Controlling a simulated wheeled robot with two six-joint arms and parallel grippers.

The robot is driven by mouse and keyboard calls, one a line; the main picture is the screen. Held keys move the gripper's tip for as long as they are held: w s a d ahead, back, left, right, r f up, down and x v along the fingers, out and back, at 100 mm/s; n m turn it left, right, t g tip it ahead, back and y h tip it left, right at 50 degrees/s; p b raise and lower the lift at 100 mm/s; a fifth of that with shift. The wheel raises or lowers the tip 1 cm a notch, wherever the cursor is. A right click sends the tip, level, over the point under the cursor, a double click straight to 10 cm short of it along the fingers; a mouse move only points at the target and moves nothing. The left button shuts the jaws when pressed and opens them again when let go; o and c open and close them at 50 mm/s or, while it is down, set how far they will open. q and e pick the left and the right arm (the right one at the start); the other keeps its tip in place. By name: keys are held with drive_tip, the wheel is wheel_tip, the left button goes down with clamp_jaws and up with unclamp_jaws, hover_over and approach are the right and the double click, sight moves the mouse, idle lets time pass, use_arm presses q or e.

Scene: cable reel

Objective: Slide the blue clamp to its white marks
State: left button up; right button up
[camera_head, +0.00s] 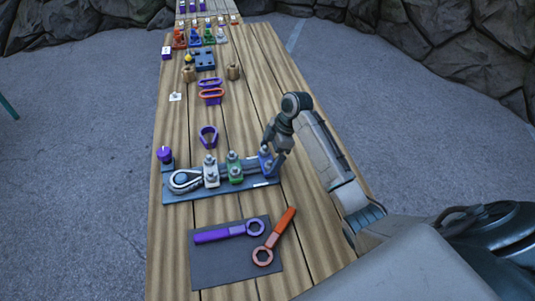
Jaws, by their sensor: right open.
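The blue clamp (265,158) is at the right end of a rail on the blue-grey base plate (220,193), right of the green clamp (234,170) and the white clamp (210,173). A small white mark (261,185) shows on the plate's front edge below the blue clamp. My right gripper (275,151) is at the blue clamp, its fingers close to or around it; contact is too small to tell. It is open. A loop with a metal eye (184,180) lies at the left end of the rail. My left gripper is not in view.
A dark mat (215,273) in front holds a purple wrench (225,232) and an orange wrench (272,240). Behind the plate are a purple shackle (208,136) and orange and purple rings (211,94). A purple knob (164,154) stands at the plate's left corner.

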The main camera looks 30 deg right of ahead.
drive_tip(key=shift+a+f, duration=0.1)
drive_tip(key=shift+f, duration=0.3)
drive_tip(key=shift+s+f, duration=0.2)
drive_tip(key=shift+f, duration=0.15)
drive_tip(key=shift+w, duration=0.1)
drive_tip(key=shift+c, duration=0.4)
drive_tip(key=c, duration=1)
drive_tip(key=shift+o, duration=0.2)
drive_tip(key=shift+w+a+p, duration=0.2)
drive_tip(key=shift+w+a, duration=0.05)
drive_tip(key=shift+a, duration=0.7)
drive_tip(key=shift+w+a+p, duration=0.2)
drive_tip(key=shift+w+a, duration=0.05)
drive_tip(key=shift+a, duration=0.7)
drive_tip(key=o, duration=1)
drive_tip(key=shift+d, duration=0.1)
drive_tip(key=shift+o, duration=0.2)
